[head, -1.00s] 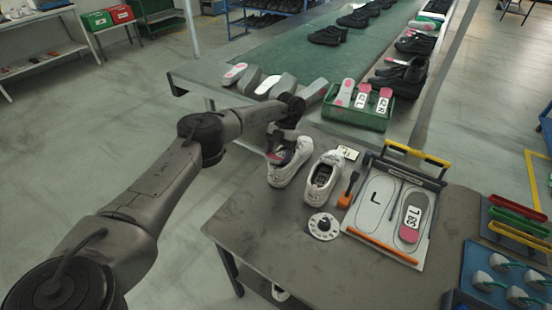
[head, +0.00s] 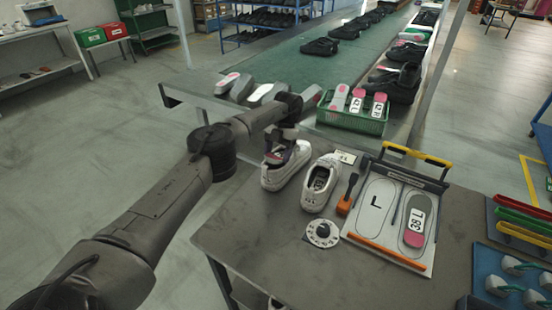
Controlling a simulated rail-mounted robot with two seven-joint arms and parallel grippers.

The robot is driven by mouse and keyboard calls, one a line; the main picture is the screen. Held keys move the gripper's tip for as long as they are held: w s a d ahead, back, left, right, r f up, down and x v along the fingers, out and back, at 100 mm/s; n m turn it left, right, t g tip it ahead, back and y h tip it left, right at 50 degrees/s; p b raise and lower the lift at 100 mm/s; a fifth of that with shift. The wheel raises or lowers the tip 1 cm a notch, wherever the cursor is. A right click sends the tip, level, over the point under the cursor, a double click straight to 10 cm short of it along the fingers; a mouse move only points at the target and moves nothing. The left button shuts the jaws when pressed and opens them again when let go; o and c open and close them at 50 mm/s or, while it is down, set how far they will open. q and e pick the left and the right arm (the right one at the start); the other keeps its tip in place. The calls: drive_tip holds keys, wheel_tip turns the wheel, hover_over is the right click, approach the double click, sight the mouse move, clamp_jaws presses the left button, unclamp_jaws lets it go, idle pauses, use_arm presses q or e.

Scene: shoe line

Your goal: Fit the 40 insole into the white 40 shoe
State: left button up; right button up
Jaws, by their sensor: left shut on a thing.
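Two white shoes stand side by side on the dark table: the left one (head: 286,173) under my left gripper and the right one (head: 320,184) with its opening showing. My left gripper (head: 276,152) reaches down at the opening of the left shoe and is shut on an insole, of which only a small pinkish-grey part (head: 273,158) shows at the shoe's mouth. How deep the insole sits is hidden by the gripper and the shoe. I cannot read a size on either shoe. My right gripper is out of view.
A green basket (head: 350,122) holds several labelled insoles. The table front is clear.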

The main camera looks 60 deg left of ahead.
use_arm(q)
drive_tip(key=shift+p, duration=0.3)
drive_tip(key=shift+w+p, duration=0.1)
drive_tip(key=shift+p, duration=0.25)
drive_tip(key=shift+a+f+t+p, duration=0.1)
drive_tip(key=shift+f+t+p, duration=0.2)
drive_tip(key=shift+f+p, duration=0.4)
drive_tip(key=shift+p, duration=0.1)
drive_tip(key=shift+f, duration=0.1)
drive_tip(key=o, duration=1)
